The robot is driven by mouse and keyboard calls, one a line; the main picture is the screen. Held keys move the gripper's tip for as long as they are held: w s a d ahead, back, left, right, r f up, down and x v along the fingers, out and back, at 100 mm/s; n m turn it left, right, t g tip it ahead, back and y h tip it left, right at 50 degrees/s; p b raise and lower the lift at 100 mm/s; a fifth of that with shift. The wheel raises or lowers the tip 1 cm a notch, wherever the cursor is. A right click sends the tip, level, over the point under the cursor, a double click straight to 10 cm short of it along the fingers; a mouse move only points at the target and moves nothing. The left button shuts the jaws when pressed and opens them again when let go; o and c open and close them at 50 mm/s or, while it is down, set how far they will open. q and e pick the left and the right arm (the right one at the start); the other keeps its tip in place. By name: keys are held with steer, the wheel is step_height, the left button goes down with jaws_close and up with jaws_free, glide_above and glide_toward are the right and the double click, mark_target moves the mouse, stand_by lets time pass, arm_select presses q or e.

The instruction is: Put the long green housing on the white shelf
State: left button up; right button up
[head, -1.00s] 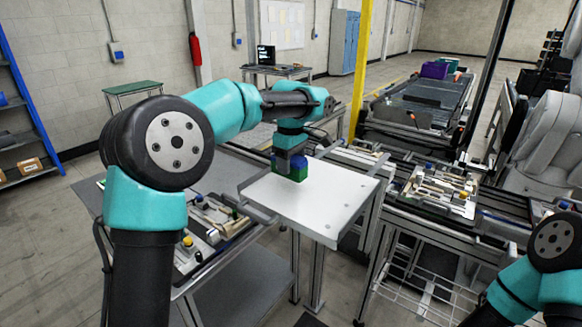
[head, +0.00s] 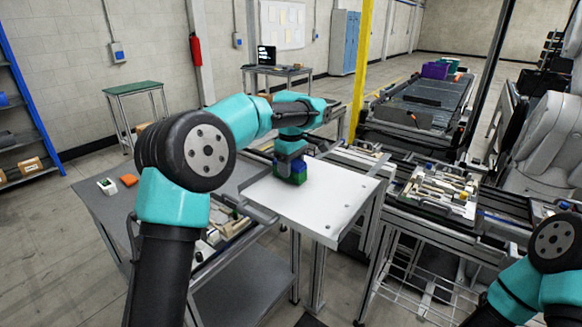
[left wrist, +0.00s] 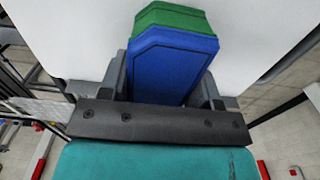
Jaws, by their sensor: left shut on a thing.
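The long green housing (head: 291,178) is at the white shelf (head: 322,206), over its far left part. It has a blue upper part and a green lower part; in the left wrist view the green part (left wrist: 178,17) sticks out past the blue. My left gripper (head: 290,160) points down and is shut on the housing, with one finger on each side of the blue part. The housing's underside is at or just above the shelf top; I cannot tell if it touches. My right gripper is outside the view.
A tray of parts (head: 440,190) stands to the right. The front of the shelf is clear.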

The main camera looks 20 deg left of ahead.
arm_select(q)
steer(key=shift+f, duration=0.25)
steer(key=o, duration=1)
step_height(320, 180, up, 12)
steer(key=shift+r, duration=0.1)
stand_by(0.6)
